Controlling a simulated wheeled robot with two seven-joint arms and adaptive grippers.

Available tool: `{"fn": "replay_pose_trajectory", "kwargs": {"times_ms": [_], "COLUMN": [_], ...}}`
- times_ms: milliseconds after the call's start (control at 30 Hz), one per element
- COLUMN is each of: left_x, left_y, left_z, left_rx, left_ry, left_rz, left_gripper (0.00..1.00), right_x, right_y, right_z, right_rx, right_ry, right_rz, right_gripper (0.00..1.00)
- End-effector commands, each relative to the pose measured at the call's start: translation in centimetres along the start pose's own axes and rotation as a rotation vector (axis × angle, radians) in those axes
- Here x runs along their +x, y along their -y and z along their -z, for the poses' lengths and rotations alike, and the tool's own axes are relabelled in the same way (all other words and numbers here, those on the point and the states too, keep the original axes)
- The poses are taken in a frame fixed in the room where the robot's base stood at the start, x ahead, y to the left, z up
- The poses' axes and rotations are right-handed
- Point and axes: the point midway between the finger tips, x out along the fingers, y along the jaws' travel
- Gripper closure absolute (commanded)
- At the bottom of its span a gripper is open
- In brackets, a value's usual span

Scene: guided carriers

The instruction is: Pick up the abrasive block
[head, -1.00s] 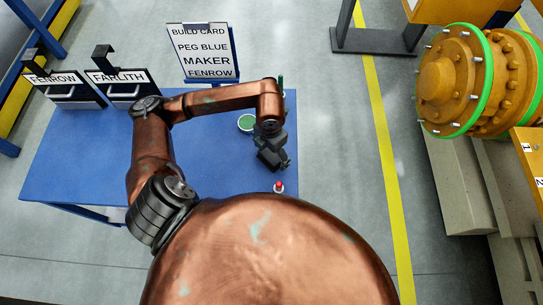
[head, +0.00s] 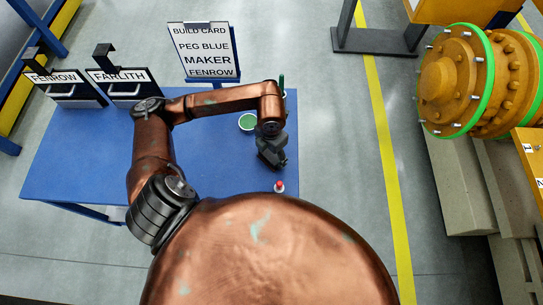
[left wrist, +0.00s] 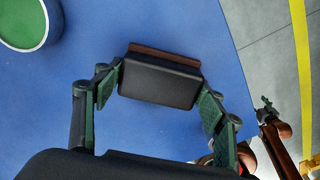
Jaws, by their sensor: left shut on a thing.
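The abrasive block (left wrist: 158,83), dark with a brown layer along its far edge, is between the fingers of my left gripper in the left wrist view. My left gripper (left wrist: 157,92) is shut on it, one green-padded finger at each end. In the head view, my left gripper (head: 272,155) is over the right part of the blue table (head: 80,165); the block cannot be made out there. A small dark-tipped copper part at the right of the left wrist view looks like my right arm (left wrist: 275,135); its jaws are too small to read.
A green round dish (head: 248,122) is on the table beyond my left gripper. A red-topped item (head: 279,186) is near the front edge. Bins labelled FENROW (head: 68,92) and FARLITH (head: 125,85) and a build card (head: 206,52) stand at the back.

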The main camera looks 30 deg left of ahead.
Motion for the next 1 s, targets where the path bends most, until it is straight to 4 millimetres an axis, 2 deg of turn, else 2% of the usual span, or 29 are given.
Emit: {"fn": "replay_pose_trajectory", "kwargs": {"times_ms": [367,533,633,767,900,1000], "left_x": [-0.3,-1.7,-3.4,-6.0,-9.5,-10.5], "left_y": [0.0,0.0,-0.1,0.2,0.7,1.1], "left_z": [0.0,-0.1,-0.1,2.2,5.1,8.0], "left_rx": [0.0,0.001,0.001,0.003,0.003,0.004], "left_ry": [0.001,0.004,0.004,0.005,0.004,0.001], "left_rz": [-0.001,-0.002,-0.003,-0.004,-0.004,-0.004], "left_gripper": [0.62,0.62,0.62,0.62,0.62,0.62], "right_x": [0.0,-0.1,-0.3,-0.7,-1.1,-1.1], "right_y": [-0.1,-0.3,-0.4,-0.5,-0.6,-0.6], "right_z": [-0.1,-0.1,-0.1,-0.1,0.1,0.1], "right_rx": [0.0,-0.001,-0.002,-0.002,-0.002,-0.002], "right_ry": [0.001,0.001,0.001,0.0,-0.002,-0.002], "right_rz": [-0.001,-0.003,-0.004,-0.005,-0.006,-0.006], "right_gripper": [0.18,0.18,0.18,0.18,0.18,0.18]}}
